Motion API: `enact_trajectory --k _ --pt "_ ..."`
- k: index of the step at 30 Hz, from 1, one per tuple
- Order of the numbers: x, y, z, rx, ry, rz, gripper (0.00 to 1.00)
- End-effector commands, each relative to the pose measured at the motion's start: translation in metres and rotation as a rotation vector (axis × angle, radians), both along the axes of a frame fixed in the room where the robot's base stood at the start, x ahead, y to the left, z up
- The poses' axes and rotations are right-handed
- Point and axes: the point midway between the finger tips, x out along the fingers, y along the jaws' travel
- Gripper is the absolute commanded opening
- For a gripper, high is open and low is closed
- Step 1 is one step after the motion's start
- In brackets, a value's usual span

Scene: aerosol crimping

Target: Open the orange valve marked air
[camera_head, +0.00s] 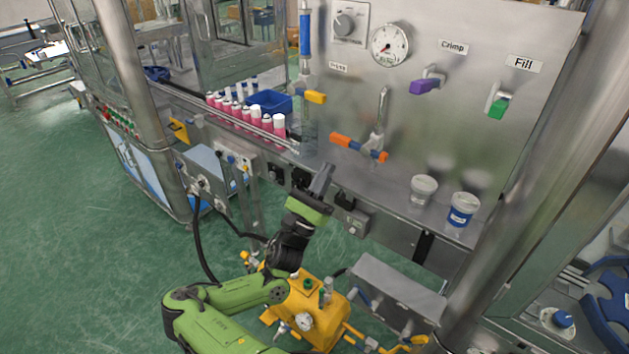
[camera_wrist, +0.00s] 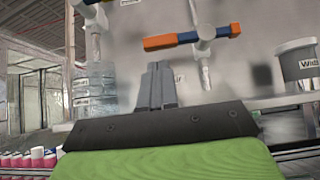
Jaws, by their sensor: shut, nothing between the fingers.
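The orange valve handle (camera_head: 343,141) is a bar with a blue section, mounted on a metal fitting on the steel panel. It lies roughly level, sloping slightly down to the right in the head view. In the wrist view the orange handle (camera_wrist: 160,42) shows above and a little right of my fingers, with blue at its middle. My gripper (camera_head: 322,178) is shut and empty, below and left of the handle and apart from it. Its closed fingers (camera_wrist: 156,80) point up toward the panel. A small label behind the fingers is mostly hidden, so I cannot read it fully.
A yellow valve (camera_head: 315,97) is up left, with purple (camera_head: 424,87) and green (camera_head: 498,108) valves up right. Pink cans (camera_head: 240,112) and a blue bin (camera_head: 270,101) stand left. Two tubs (camera_head: 423,190) (camera_head: 461,211) stand on the right ledge.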

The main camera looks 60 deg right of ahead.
Motion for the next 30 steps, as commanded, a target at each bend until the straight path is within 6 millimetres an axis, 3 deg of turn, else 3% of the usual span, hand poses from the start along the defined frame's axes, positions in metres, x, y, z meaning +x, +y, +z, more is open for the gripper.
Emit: enact_trajectory --k 1,7,20,30 --pt "-0.002 -0.007 0.011 -0.001 -0.002 -0.002 0.0" --pt "-0.004 -0.025 0.027 0.0 -0.001 0.001 0.0" --pt "-0.004 -0.028 0.029 0.0 -0.007 0.001 0.0" --pt "-0.002 -0.028 0.032 -0.018 -0.117 0.002 0.0"
